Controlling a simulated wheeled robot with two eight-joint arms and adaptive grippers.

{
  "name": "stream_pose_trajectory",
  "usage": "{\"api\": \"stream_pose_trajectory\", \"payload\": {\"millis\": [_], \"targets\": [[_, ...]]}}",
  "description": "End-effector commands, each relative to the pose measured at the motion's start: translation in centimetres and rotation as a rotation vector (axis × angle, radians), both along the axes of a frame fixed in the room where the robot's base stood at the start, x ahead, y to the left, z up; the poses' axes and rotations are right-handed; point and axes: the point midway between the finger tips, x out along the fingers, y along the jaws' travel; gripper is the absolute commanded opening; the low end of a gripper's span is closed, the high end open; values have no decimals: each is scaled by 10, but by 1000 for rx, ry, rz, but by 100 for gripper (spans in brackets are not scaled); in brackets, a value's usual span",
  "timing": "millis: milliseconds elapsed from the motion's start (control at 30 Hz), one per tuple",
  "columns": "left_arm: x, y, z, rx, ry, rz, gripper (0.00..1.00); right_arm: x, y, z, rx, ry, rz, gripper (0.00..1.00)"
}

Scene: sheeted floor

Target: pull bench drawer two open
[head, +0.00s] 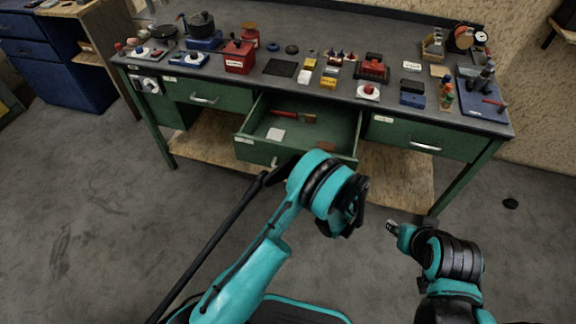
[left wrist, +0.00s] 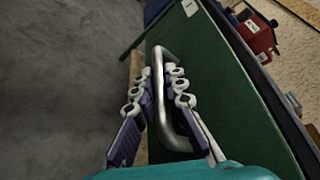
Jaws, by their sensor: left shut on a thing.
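The green bench's middle drawer (head: 252,150) stands pulled out in the head view, its inside showing. In the left wrist view, my left gripper (left wrist: 160,78) is shut on the drawer's curved metal handle (left wrist: 164,62), with a finger on either side of the bar against the green front (left wrist: 215,75). In the head view my left arm hides most of this grip. My right gripper (head: 391,227) is low at the right, away from the bench; its jaws are too small to read.
The closed left drawer (head: 228,93) and closed right drawer (head: 400,136) flank the open one. The bench top (head: 325,95) carries many small items, including a red box (head: 239,57). A wooden lower shelf (head: 205,142) lies below. Grey floor (head: 90,200) at left is clear.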

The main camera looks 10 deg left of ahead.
Motion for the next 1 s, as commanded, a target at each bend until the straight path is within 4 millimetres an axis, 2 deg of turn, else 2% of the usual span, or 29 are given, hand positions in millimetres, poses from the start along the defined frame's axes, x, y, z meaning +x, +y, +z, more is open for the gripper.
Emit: {"api": "stream_pose_trajectory", "payload": {"millis": [333,367,400,433,767,867,1000], "targets": [[-1,0,0,0,0,1,0,0,0,0,0,0,0,40],[-1,0,0,0,0,1,19,0,0,0,0,0,0,40],[-1,0,0,0,0,1,30,0,0,0,0,0,0,40],[-1,0,0,0,0,1,32,0,0,0,0,0,0,40],[-1,-3,0,0,1,0,32,0,0,0,0,0,0,40],[-5,-13,2,0,1,-2,32,0,0,0,0,0,0,40],[-14,-38,8,1,1,-4,32,0,0,0,0,0,0,40]]}}
